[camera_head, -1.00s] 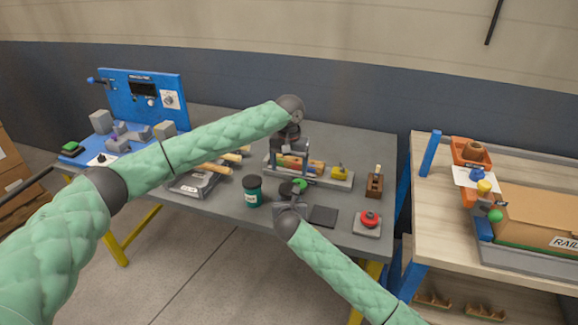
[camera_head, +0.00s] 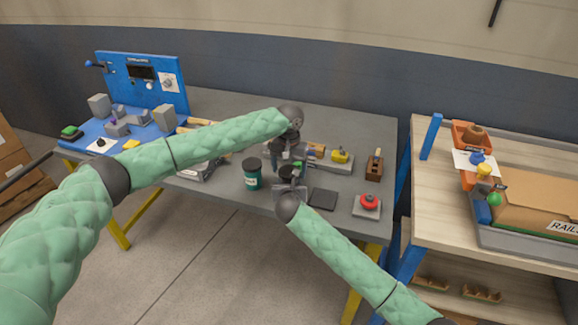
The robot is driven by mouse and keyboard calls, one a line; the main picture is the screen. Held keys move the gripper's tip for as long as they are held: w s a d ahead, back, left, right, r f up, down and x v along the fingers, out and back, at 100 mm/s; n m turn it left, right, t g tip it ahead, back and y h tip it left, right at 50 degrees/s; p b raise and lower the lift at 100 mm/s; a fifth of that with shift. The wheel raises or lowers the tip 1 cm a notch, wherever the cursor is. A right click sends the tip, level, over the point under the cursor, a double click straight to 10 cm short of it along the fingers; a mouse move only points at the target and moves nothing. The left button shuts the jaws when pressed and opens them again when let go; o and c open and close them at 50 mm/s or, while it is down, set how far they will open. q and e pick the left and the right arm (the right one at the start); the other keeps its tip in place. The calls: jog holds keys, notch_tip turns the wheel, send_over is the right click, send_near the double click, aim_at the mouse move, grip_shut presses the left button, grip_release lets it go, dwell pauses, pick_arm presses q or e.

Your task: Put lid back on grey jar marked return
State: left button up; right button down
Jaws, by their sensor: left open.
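The left gripper (camera_head: 284,161) is open and points down over the front middle of the table, close above a small dark round-topped object (camera_head: 287,173). That object is largely hidden by both grippers, and I cannot read any mark on it. The right gripper (camera_head: 290,189) is low at the front edge, beside or around that object; its fingers are too small and covered to judge. A teal jar (camera_head: 252,175) with a black lid and a pale label stands upright just to the left. I cannot make out a loose lid or the word return.
A dark square pad (camera_head: 323,199) and a red knob on a grey plate (camera_head: 368,205) lie right of the grippers. A wooden block (camera_head: 374,167) stands behind. A blue panel station (camera_head: 143,82) is at left. A wooden bench (camera_head: 440,180) is at right.

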pick_arm(q)
jog(key=c, duration=1)
jog(key=m, duration=0.8)
jog(key=shift+m, duration=0.4)
jog(key=o, duration=1.2)
jog(key=shift+c, duration=0.2)
notch_tip(320, 180, up, 12)
